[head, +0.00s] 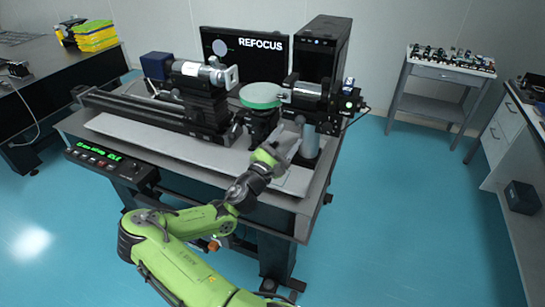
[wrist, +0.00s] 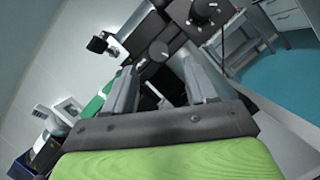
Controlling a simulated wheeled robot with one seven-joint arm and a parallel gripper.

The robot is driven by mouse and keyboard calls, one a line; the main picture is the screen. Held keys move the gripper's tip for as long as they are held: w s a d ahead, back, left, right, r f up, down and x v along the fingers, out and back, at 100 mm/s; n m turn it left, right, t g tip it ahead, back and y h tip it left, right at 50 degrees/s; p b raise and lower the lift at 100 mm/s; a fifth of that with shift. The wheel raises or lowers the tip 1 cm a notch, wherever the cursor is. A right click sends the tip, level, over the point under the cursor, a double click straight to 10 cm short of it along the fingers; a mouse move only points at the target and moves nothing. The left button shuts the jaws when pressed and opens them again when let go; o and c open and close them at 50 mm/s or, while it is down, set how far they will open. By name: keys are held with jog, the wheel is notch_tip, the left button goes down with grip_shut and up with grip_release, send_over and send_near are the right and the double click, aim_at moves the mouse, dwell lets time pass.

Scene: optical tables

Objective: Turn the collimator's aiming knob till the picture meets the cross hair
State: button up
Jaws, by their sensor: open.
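My gripper (head: 287,147) is open and empty above the front right of the optical table. Its two fingers also show in the wrist view (wrist: 158,66). A round grey knob with a pale mark (wrist: 159,50) lies beyond the fingertips, between them in the picture; I see no contact. A second dark knob (wrist: 205,11) is higher up on the black instrument. In the head view that instrument (head: 318,96) stands on a post at the right. The monitor (head: 222,72) shows a pale disc and the word REFOCUS; a cross hair cannot be made out.
Another barrel instrument (head: 204,76) sits on a black rail further left. A control box with green text (head: 108,165) is at the front left. Bare tabletop (head: 294,183) lies below my gripper.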

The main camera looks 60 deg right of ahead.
jog(key=v, duration=1)
jog(key=shift+a, duration=0.35)
jog(key=shift+f, duration=0.1)
